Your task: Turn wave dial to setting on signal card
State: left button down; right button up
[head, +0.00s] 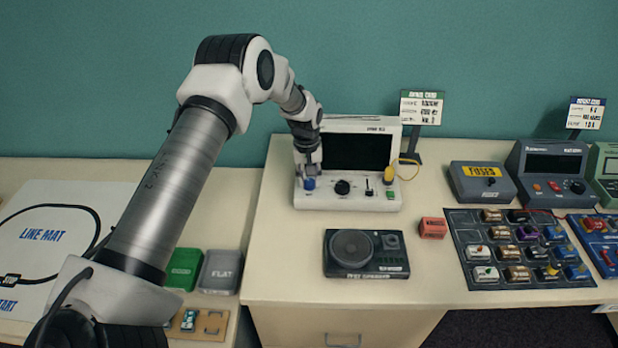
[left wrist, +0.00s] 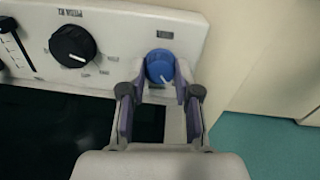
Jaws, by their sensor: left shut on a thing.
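The blue dial (left wrist: 160,66) is at one end of the control strip of a white signal unit (head: 318,197) with a dark screen. My left gripper (head: 309,174) reaches down from above, and in the left wrist view its fingers (left wrist: 161,85) are shut on the sides of the blue dial. A pale pointer line shows on the dial. A black dial (left wrist: 72,46) with a white line sits beside it. The signal card (head: 421,107) stands behind the unit on the right; its print is too small to read. My right gripper is not in view.
A black speaker box (head: 367,253) lies in front of the unit, with a small red block (head: 432,228) to its right. A yellow-labelled timer box (head: 482,183) and a dark parts board (head: 516,248) stand further right. Bare table lies between the unit and the speaker box.

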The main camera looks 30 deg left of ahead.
pick_arm(q)
jog(key=shift+f, duration=0.2)
jog(key=m+b, duration=0.2)
jog(key=m, duration=0.1)
jog(key=shift+f, duration=0.1)
jog(key=shift+m+b, duration=0.7)
jog(key=shift+m, duration=1.6)
jog(key=shift+s, duration=0.1)
